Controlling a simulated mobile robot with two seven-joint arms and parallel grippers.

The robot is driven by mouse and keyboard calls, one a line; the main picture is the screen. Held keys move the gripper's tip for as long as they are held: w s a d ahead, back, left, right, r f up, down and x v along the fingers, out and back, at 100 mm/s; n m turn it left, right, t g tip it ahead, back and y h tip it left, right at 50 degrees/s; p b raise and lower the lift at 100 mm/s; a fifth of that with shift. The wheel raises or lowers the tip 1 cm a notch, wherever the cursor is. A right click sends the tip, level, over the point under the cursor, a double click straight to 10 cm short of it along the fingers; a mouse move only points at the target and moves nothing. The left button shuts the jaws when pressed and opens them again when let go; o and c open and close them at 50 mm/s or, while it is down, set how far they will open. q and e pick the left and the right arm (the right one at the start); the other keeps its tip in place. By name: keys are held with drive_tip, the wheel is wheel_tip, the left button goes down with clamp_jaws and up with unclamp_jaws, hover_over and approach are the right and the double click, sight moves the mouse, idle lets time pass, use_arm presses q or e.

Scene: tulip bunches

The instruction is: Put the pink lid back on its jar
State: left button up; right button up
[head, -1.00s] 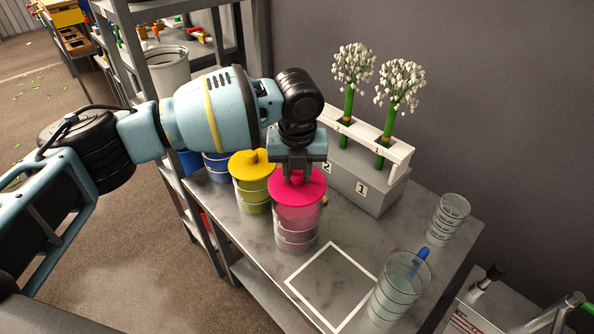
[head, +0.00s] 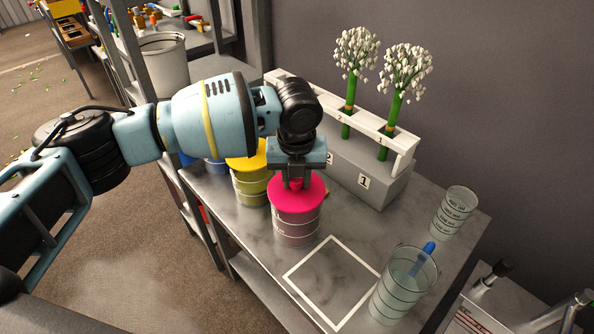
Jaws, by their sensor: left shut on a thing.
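The pink lid (head: 297,203) sits level at the top of its clear jar (head: 296,230), which has pinkish contents and stands upright on the grey table. No gap shows between the lid and the jar's rim from this angle. My left gripper (head: 296,183) points straight down over the lid, its fingers shut on the lid's knob. The far side of the rim is hidden by the lid and the gripper. My right gripper is not in view.
A yellow-lidded jar (head: 250,187) stands close on the left, partly behind my arm. A grey rack (head: 374,168) with two white flower bunches is behind. A white square outline (head: 336,240) is empty; a jug (head: 404,288) and a beaker (head: 453,212) stand at right.

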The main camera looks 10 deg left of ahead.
use_arm(q)
drive_tip(key=shift+f, duration=0.1)
drive_tip(key=o, duration=1.1)
drive_tip(key=shift+o, duration=0.2)
drive_tip(key=r, duration=0.7)
drive_tip(key=shift+s+d+r, duration=0.15)
drive_tip(key=shift+s+r, duration=0.15)
drive_tip(key=shift+s, duration=0.1)
drive_tip(key=shift+r, duration=0.1)
